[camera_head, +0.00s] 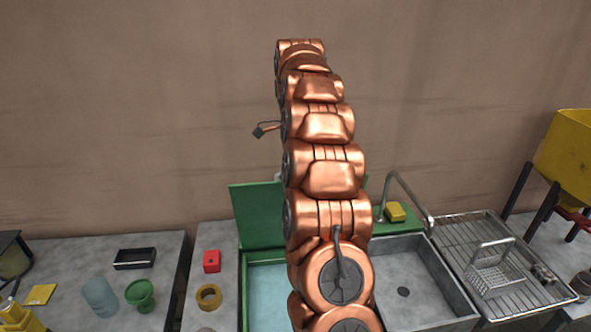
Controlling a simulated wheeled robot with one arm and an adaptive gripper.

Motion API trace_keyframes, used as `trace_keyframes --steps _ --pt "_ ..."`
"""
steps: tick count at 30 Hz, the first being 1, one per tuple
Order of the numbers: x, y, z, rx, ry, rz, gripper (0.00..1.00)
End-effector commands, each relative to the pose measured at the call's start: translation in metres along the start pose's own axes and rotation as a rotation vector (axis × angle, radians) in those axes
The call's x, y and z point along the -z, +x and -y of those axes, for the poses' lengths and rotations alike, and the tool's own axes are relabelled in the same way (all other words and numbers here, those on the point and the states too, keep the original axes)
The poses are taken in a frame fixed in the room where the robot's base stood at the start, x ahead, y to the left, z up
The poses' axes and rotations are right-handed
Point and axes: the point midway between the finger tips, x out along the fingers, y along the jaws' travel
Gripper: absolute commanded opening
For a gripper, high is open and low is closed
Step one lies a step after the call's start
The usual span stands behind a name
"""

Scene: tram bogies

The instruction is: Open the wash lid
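The wash tub (244,300) is a green-rimmed basin with pale blue-green liquid inside, left of my copper arm. A flat green panel, which looks like the wash lid (257,212), stands raised at the tub's back edge, leaning slightly. The tub's left part is uncovered. My arm rises through the middle of the view and hides the right part of the tub and lid.
Right of my arm are a grey sink (425,285), a curved tap (402,190), a yellow sponge (395,211) and a wire rack (490,250) with a basket. On the left counters are a red block (212,261), a tape roll (209,296) and a green cup (140,295).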

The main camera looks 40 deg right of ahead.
Motion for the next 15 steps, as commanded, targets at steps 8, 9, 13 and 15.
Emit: trace_keyframes --steps 8,9,13,15 --pt "-0.0021 0.0048 0.001 -0.006 -0.004 0.001 0.24" --pt "-0.002 0.0045 0.0009 -0.006 -0.004 0.0 0.28" --pt "-0.0015 0.0028 0.0004 -0.004 -0.003 0.0 0.41" --pt "-0.0014 0.0023 0.0003 -0.003 -0.002 0.0 0.43"
